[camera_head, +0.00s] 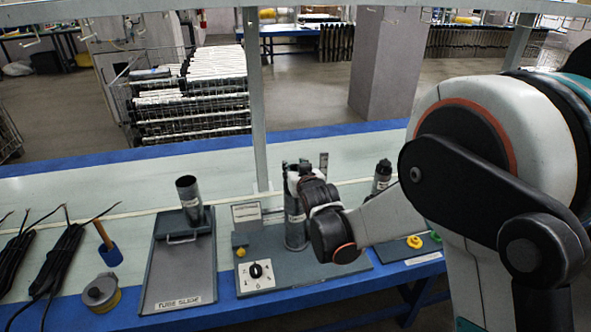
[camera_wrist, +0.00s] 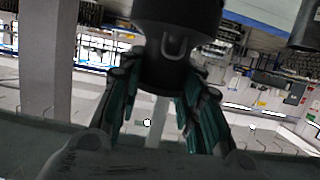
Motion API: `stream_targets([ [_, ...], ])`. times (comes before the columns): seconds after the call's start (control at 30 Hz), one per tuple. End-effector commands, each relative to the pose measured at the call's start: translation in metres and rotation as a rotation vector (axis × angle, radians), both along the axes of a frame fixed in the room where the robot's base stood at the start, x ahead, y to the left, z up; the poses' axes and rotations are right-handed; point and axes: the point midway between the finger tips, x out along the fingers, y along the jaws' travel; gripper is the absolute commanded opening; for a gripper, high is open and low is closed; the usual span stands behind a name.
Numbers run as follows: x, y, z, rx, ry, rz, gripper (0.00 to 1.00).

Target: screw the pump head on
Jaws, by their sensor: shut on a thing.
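My gripper (camera_head: 303,180) is at the upper end of an upright grey tube (camera_head: 296,232), which stands on a grey panel with a black knob. In the wrist view my gripper (camera_wrist: 163,80) has its teal-padded fingers closed on either side of a dark cylindrical part with a small loop, which I take to be the pump head (camera_wrist: 178,25). In the head view the gripper covers much of this part. I cannot tell whether it is seated on the tube or how far its thread is engaged.
A tray labelled "TUBE SLIDE" (camera_head: 178,283) with a dark tube (camera_head: 189,200) at its back lies left of the panel (camera_head: 262,270). A dark upright part (camera_head: 382,176) stands to the right, near a yellow knob (camera_head: 414,242).

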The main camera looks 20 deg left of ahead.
Motion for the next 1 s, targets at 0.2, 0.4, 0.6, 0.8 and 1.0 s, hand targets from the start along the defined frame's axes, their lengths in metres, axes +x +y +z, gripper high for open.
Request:
stream_targets([
  [0.2,0.0,0.0,-0.001,0.001,-0.001,0.0,0.56],
  [0.4,0.0,0.0,-0.001,0.0,0.0,0.0,0.56],
  [0.6,-0.005,-0.003,0.0,0.0,0.0,0.0,0.56],
  [0.8,-0.031,-0.019,0.01,0.0,0.0,0.0,0.56],
  [1.0,-0.064,-0.039,0.022,0.0,0.0,0.0,0.56],
])
